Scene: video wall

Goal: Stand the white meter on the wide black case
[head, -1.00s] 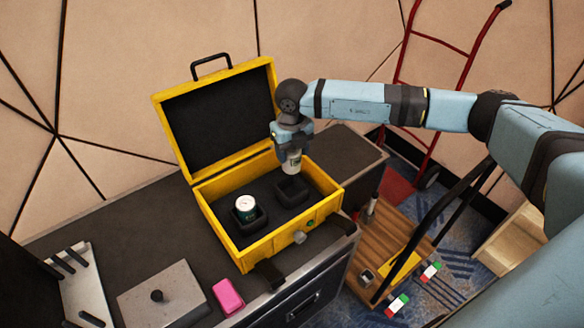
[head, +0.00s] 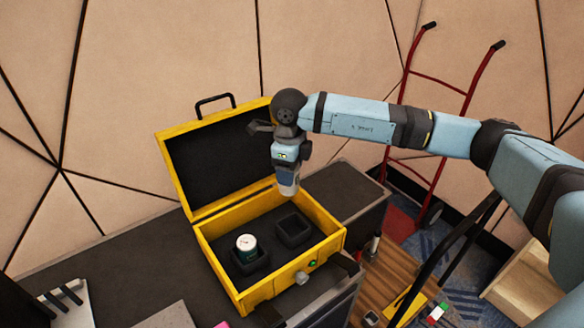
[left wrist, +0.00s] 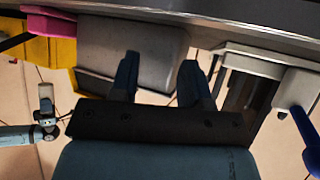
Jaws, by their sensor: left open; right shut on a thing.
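My right gripper (head: 287,168) is shut on a small whitish cylinder (head: 288,188), apparently the white meter. It holds it roughly upright above the open yellow case (head: 330,243); the fingers hide its upper part. Below it is an empty square black holder (head: 294,231). A wide dark case or cabinet (head: 345,187) stands under the yellow case, its top bare at the right and front left. My left gripper (left wrist: 160,62) is open and empty in the left wrist view, over a grey plate (left wrist: 145,35); it is outside the head view.
A green can with a white top (head: 246,246) sits in the yellow case's other holder. A pink block (left wrist: 47,22) lies near the grey plate. The yellow case's raised lid (head: 215,160) stands behind. A red hand truck (head: 440,85) and a wooden-decked cart (head: 385,280) are at right.

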